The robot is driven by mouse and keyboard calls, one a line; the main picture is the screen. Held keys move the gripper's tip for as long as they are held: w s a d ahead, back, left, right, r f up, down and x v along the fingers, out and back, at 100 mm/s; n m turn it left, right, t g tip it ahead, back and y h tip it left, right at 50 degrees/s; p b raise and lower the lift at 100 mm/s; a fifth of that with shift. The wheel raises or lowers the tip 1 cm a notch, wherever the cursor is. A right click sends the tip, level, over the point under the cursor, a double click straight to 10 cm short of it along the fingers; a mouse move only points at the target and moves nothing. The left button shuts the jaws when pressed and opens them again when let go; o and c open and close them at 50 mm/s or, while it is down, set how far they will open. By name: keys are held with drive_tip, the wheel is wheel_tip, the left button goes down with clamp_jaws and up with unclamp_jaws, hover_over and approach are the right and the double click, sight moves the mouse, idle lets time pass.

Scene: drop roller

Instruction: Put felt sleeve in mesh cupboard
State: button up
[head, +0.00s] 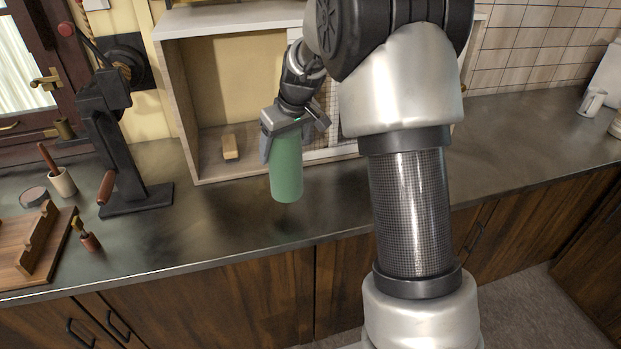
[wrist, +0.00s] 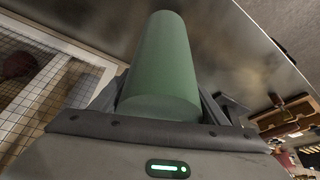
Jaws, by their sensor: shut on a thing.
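The felt sleeve, a green cylinder (head: 287,172), hangs upright from my gripper (head: 284,138) in the head view. My gripper is shut on its upper end. The sleeve also fills the middle of the wrist view (wrist: 162,65). It is held in front of the mesh cupboard (head: 185,110), a pale wooden cabinet standing on the counter. The cupboard's left part is open at the front and its right part has a mesh door (wrist: 50,75). My arm hides much of the cupboard's right side.
A small wooden block (head: 230,147) lies inside the cupboard's open left part. A black cast tool stand (head: 120,150) stands on the counter at left, beside a wooden rack (head: 35,245). A white mug (head: 592,101) is at far right. The counter (head: 225,225) before the cupboard is clear.

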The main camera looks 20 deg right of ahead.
wheel_tip(320, 180, down, 7)
drive_tip(key=shift+r, duration=0.15)
idle(0.4)
drive_tip(key=o, duration=1.1)
